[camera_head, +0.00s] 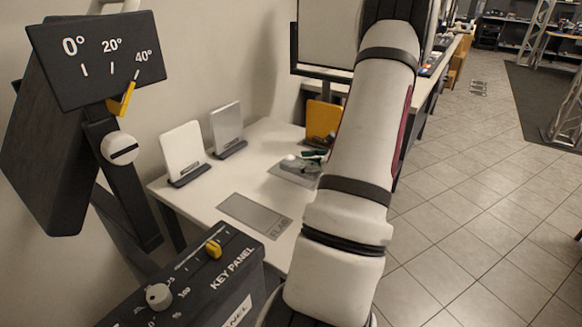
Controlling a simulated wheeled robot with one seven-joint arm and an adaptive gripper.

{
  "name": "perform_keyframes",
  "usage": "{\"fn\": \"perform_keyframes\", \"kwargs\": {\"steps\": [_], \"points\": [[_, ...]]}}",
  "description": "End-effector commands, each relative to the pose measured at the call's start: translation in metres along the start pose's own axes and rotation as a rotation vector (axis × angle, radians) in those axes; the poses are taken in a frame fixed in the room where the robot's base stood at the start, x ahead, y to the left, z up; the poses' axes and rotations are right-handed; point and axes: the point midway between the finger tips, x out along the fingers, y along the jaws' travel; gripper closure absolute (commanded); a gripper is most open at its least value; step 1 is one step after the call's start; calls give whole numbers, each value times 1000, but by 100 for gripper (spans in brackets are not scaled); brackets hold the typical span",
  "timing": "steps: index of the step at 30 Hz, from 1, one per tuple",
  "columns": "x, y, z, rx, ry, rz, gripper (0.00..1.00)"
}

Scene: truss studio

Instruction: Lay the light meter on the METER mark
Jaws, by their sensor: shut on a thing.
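My arm comes down the right of centre and hides much of the far table end. My gripper (316,155) shows only in part, as small dark green pieces beside the arm, low over the table. It is shut on what looks like the light meter (291,158), a small thing with a pale rounded end. Under or just beside it lies a grey rectangular mark (285,177), probably the METER mark; its lettering is hidden. I cannot tell whether the meter touches the mark.
The white table (207,199) has a second grey mark (250,211), seemingly lettered FLAG. A white panel (183,150), a grey panel (227,127) and a yellow panel (321,122) stand behind. A key panel box (190,281) and an angle-scale head (95,62) are near on the left.

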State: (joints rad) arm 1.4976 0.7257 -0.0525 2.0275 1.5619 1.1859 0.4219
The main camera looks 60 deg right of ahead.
Motion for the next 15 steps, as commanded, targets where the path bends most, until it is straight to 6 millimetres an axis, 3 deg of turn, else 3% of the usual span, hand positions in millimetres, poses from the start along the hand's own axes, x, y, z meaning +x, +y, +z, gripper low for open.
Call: {"fn": "perform_keyframes", "kwargs": {"steps": [4, 15], "points": [[27, -11, 8, -2, -1, 2, 81], [54, -23, 17, -3, -2, 3, 81]]}}
